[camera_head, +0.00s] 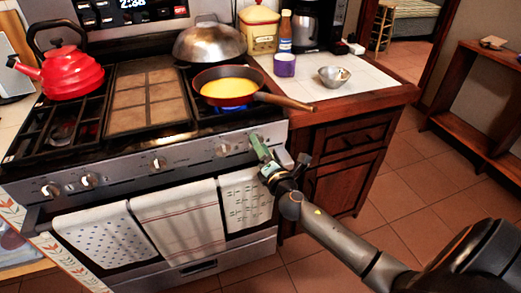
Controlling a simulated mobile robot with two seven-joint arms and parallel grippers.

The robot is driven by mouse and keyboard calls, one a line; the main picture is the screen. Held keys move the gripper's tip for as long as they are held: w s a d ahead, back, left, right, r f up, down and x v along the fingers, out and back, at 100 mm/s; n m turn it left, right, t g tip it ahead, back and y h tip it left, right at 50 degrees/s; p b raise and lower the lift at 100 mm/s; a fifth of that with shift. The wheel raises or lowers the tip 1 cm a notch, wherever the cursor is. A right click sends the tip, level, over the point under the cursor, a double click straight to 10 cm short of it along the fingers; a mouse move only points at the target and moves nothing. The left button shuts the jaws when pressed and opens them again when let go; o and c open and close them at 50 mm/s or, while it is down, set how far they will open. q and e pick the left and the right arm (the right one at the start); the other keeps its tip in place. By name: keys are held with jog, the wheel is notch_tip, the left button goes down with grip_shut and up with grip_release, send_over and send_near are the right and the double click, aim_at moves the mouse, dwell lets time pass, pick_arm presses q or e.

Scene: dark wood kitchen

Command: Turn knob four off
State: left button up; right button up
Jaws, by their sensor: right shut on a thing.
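The stove's front panel (190,158) carries a row of knobs. One knob (222,149) shows just left of my right gripper, another (158,164) sits at the middle, and two more (90,180) are at the left. My right gripper (257,141) reaches the right end of the panel, its green fingers shut on a knob there that they mostly hide. A blue flame (231,108) burns under the frying pan (219,74). My left gripper is not in view.
The pan's handle (287,101) sticks out to the right above my gripper. Towels (178,222) hang on the oven rail below. A red kettle (72,72) stands at left. A counter with a purple mug (285,66) and metal bowl (334,77) is at right.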

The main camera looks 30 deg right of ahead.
jog(key=shift+f+m, duration=0.1)
jog(key=shift+m, duration=0.9)
jog(key=m+b, duration=0.1)
jog(key=m, duration=0.1)
jog(key=shift+d+m, duration=0.1)
jog(key=shift+m, duration=0.3)
jog(key=m, duration=0.3)
jog(key=shift+f+m, duration=0.1)
jog(key=shift+m, duration=0.3)
jog(key=m, duration=0.3)
jog(key=shift+f+m+p, duration=0.1)
jog(key=shift+m+p, duration=0.55)
jog(key=shift+m, duration=1.85)
jog(key=o, duration=1.4)
